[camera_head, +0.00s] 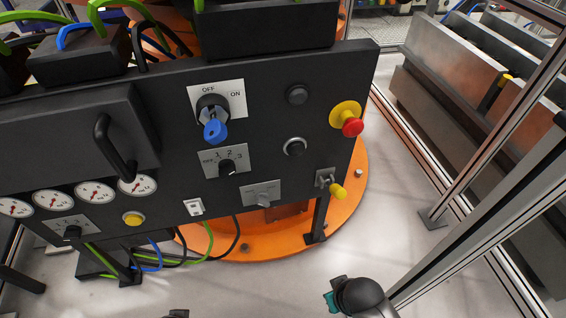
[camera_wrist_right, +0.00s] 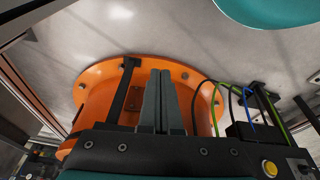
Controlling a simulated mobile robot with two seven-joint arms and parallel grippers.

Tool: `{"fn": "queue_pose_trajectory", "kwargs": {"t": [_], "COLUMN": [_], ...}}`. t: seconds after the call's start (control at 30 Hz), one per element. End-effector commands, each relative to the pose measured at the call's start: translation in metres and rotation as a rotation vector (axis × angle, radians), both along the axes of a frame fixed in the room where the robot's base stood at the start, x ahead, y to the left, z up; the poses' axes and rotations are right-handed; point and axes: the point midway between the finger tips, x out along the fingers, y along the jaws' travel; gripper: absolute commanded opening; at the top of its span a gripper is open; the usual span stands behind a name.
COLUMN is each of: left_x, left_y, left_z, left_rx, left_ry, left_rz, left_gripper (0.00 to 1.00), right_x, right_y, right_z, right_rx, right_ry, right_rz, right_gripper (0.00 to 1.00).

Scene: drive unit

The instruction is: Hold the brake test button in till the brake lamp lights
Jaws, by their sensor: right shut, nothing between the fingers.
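The black panel (camera_head: 170,160) carries several controls. A black round button with a silver ring (camera_head: 294,147) sits right of the rotary switch, and a dark, unlit round lens or cap (camera_head: 297,95) sits above it. I see no readable brake label, so I cannot tell for certain which is the brake test button or brake lamp. A yellow button (camera_head: 133,218) is at the panel's lower left. In the right wrist view, my right gripper (camera_wrist_right: 160,72) is shut and empty, its fingers apart from the panel controls. My left gripper is not in view.
A black handle (camera_head: 113,148) sticks out at left. Cables hang below.

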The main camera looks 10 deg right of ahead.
Motion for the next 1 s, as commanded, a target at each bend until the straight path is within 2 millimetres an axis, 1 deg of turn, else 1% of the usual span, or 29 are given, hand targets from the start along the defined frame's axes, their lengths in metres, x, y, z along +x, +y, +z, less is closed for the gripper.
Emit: {"fn": "queue_pose_trajectory", "kwargs": {"t": [0.1, 0.27, 0.33, 0.4, 0.53, 0.7, 0.87, 1.0], "left_x": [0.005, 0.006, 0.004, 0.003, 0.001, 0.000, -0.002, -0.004], "left_y": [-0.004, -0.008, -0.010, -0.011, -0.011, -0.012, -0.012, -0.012], "left_z": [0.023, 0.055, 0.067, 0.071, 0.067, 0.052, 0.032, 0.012], "left_rx": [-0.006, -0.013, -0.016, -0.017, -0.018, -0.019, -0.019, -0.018], "left_ry": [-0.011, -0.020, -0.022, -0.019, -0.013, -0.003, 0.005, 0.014], "left_rz": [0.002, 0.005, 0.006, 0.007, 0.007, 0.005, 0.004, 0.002], "left_gripper": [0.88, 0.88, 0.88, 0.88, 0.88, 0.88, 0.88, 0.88], "right_x": [0.009, 0.021, 0.030, 0.040, 0.057, 0.078, 0.095, 0.110], "right_y": [0.008, 0.025, 0.040, 0.055, 0.081, 0.105, 0.116, 0.115], "right_z": [0.026, 0.065, 0.086, 0.102, 0.125, 0.148, 0.167, 0.179], "right_rx": [0.032, 0.129, 0.229, 0.347, 0.579, 0.899, 1.207, 1.476], "right_ry": [-0.030, -0.093, -0.141, -0.183, -0.232, -0.245, -0.209, -0.148], "right_rz": [-0.028, -0.112, -0.192, -0.285, -0.459, -0.702, -0.944, -1.164], "right_gripper": [0.00, 0.00, 0.00, 0.00, 0.00, 0.00, 0.00, 0.00]}}
